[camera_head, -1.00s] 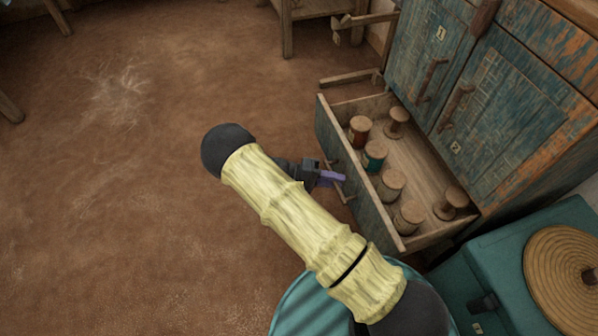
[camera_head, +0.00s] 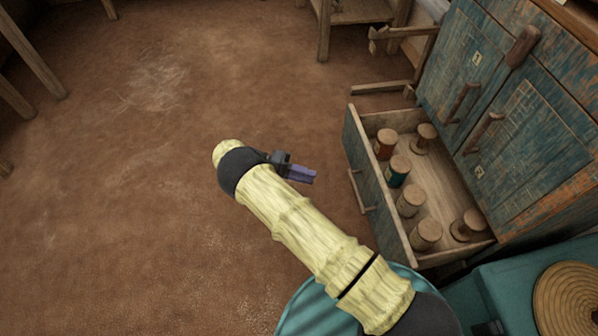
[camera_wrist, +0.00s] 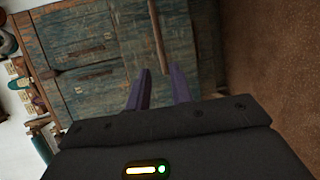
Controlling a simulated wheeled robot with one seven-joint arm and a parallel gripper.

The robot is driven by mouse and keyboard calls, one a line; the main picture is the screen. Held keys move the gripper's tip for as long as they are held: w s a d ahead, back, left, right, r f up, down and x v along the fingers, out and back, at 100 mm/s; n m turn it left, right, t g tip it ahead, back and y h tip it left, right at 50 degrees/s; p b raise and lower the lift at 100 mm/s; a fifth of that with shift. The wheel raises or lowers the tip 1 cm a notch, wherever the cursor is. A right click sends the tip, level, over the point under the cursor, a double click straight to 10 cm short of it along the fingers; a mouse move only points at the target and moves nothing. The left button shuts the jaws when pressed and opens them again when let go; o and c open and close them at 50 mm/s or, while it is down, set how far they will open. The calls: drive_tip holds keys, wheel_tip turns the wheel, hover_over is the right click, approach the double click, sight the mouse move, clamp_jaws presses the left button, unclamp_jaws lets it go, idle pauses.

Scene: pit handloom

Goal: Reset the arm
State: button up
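My gripper (camera_head: 300,174) is in the head view, to the left of the open drawer (camera_head: 372,178) and clear of its handle (camera_head: 358,192). In the wrist view its two purple fingers (camera_wrist: 159,84) stand apart with nothing between them. The drawer holds several wooden spools, among them one with red-brown thread (camera_head: 385,144) and one with green thread (camera_head: 398,171). Blue worn wood with a long bar handle (camera_wrist: 158,38) shows beyond the fingers in the wrist view.
The blue cabinet (camera_head: 500,75) stands at the right with its doors shut. A teal box with a round woven top (camera_head: 570,300) is at the lower right. Wooden furniture legs (camera_head: 324,30) stand at the back. The brown floor (camera_head: 130,200) at the left is clear.

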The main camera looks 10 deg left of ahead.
drive_tip(key=shift+a+r, duration=0.15)
drive_tip(key=shift+a, duration=0.65)
drive_tip(key=shift+w, duration=0.1)
drive_tip(key=d+r+g+y+p, duration=0.35)
drive_tip(key=d+r+y, duration=0.65)
drive_tip(key=d+r, duration=0.45)
drive_tip(key=s+d+r+t+y+p, duration=0.2)
drive_tip(key=s+d+r+t+y, duration=0.1)
drive_tip(key=s+d+r, duration=0.4)
drive_tip(key=s+d+r+t+y+p, duration=0.25)
drive_tip(key=s+r+t, duration=0.2)
drive_tip(key=r, duration=0.45)
wheel_tip(320, 180, up, 38)
drive_tip(key=p, duration=3.8)
drive_tip(key=shift+s+f+g, duration=0.2)
drive_tip(key=shift+s+g, duration=0.1)
drive_tip(key=shift+s, duration=0.05)
